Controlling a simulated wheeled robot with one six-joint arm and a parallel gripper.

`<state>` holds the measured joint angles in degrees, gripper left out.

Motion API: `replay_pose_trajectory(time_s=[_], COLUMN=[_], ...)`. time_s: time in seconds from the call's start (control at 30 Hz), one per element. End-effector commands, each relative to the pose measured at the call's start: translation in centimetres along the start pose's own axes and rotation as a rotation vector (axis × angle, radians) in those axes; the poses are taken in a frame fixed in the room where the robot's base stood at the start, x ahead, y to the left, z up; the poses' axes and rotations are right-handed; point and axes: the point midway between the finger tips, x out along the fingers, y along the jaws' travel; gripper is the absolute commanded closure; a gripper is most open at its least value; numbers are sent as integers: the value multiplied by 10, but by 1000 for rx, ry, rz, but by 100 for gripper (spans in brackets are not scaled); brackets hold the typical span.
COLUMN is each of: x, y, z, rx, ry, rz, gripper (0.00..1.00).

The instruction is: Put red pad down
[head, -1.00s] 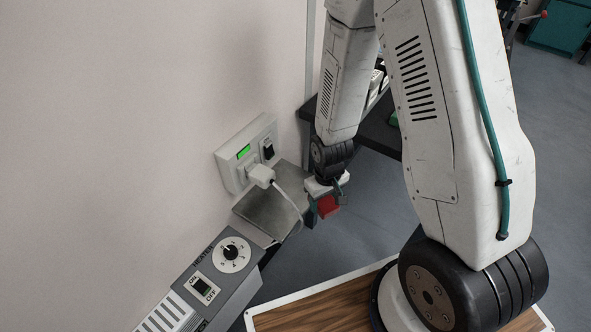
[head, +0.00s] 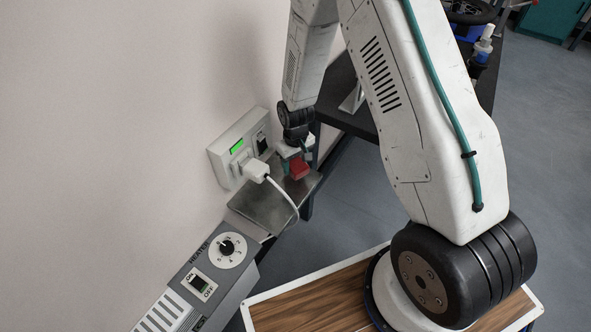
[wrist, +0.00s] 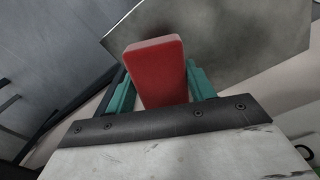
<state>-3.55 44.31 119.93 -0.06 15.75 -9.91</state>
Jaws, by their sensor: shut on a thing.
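The red pad (head: 299,168) is a small red block held between the teal fingers of my gripper (head: 294,160). In the wrist view the red pad (wrist: 156,73) sticks out between the two fingers of my gripper (wrist: 160,85), which are shut on it. In the head view, the pad shows over the right part of a grey metal shelf (head: 262,208) fixed by the wall. In the wrist view the grey plate (wrist: 250,45) lies beyond the pad. I cannot tell whether the pad touches the shelf.
A wall socket box (head: 238,146) with a green light, a switch and a white plug (head: 256,170) is just left of the gripper. Its white cord hangs over the shelf. A heater (head: 210,270) stands at the lower left. A dark table (head: 350,110) is behind.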

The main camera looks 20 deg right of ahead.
Motion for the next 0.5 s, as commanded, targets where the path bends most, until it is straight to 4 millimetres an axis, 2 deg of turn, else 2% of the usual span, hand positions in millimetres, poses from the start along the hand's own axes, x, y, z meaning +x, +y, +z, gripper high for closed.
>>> replay_pose_trajectory(time_s=[0.2, 0.5], x=[33, 36], y=[0, 0], z=[1, 0], rx=[0, 0], ry=[-4, 0], rz=[-1, 0], gripper=[64, 64])
